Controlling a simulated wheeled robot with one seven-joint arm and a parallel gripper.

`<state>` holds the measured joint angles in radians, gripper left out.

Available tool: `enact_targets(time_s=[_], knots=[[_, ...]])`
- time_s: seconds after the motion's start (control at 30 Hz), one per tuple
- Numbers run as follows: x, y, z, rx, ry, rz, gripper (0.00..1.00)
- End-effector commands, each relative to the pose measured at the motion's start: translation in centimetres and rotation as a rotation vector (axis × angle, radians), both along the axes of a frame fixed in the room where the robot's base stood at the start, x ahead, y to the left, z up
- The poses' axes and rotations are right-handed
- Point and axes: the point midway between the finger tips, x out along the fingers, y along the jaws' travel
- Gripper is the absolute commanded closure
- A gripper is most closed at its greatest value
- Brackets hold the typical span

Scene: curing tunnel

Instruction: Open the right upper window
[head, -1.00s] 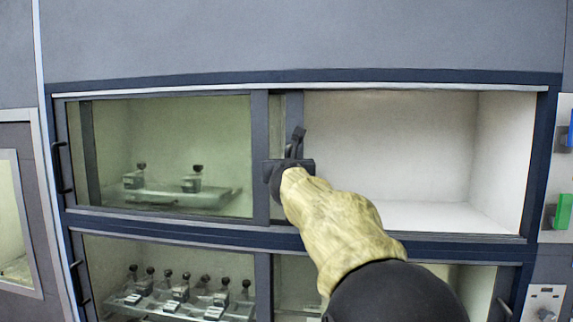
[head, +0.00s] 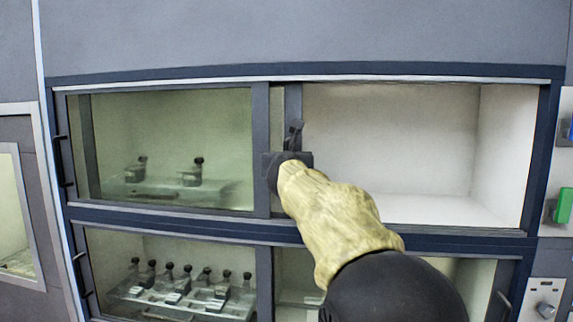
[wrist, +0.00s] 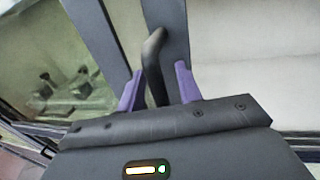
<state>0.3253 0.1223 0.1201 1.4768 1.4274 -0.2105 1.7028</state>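The right upper window (head: 292,107) is slid left, mostly behind the left upper window, with its dark frame edge showing beside the left window's edge. The right upper bay (head: 390,140) stands wide open and empty. The dark handle (wrist: 155,62) of the right window shows in the wrist view, rising between the two purple fingers. My gripper (wrist: 158,90) is open around the handle, with a clear gap between the handle and the right finger. In the head view my gripper (head: 290,150) is at the window's edge; my wrist hides part of it.
The left upper window (head: 170,150) is closed, with metal parts on a tray behind the glass. Below, the left lower window (head: 170,265) covers several more parts. A control panel with a green switch (head: 564,206) is at the far right.

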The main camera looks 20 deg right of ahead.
Motion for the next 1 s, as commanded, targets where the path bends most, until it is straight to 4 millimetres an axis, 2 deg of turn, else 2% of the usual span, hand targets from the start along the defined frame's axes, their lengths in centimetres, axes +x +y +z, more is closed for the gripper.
enact_targets(time_s=[0.17,0.8,1.0], knots=[[-1.8,0.8,0.0,-0.002,-0.002,0.000,0.65],[-12.2,5.4,0.1,-0.001,-0.003,0.001,0.65],[-14.8,6.6,0.0,0.000,-0.002,0.002,0.65]])
